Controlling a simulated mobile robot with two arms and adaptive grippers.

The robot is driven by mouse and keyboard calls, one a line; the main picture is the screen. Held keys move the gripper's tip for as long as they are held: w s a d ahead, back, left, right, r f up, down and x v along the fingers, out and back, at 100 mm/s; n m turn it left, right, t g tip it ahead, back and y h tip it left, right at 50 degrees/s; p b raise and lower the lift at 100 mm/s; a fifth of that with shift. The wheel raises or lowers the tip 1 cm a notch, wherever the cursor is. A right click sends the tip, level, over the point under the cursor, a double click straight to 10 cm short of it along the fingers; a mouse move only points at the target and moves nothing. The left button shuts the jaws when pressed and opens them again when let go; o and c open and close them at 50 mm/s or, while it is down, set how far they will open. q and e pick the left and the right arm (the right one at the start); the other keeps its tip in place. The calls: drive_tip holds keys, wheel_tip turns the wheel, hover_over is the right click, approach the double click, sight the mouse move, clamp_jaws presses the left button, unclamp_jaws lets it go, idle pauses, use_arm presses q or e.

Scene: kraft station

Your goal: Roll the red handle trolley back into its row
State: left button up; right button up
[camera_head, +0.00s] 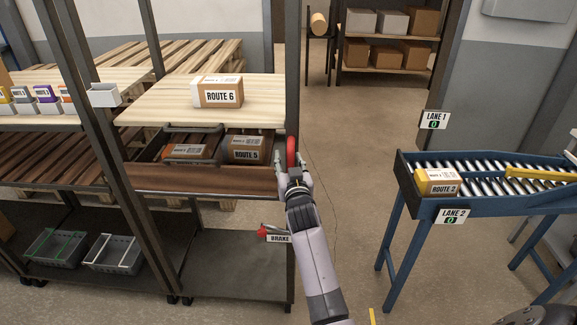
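The trolley is a dark metal rack with a pale wooden top shelf (170,112), at left centre. A red handle (291,152) stands upright on its right post. My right gripper (293,176) is at the handle's lower end, with a finger on either side. Whether the fingers press on the handle is unclear. A red brake lever (262,232) with a BRAKE label (279,238) sits low on the trolley. My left gripper is not in view.
A ROUTE 6 box (220,92) stands on the trolley's top, and a drawer below holds boxes, one marked ROUTE 5 (248,148). Other wooden shelves (70,82) stand close at left. Right of the trolley the floor (350,190) is clear up to the blue roller conveyor (480,208).

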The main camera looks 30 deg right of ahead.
sight(288, 146)
wheel_tip(288, 146, up, 8)
drive_tip(key=shift+r, duration=0.2)
idle(0.3)
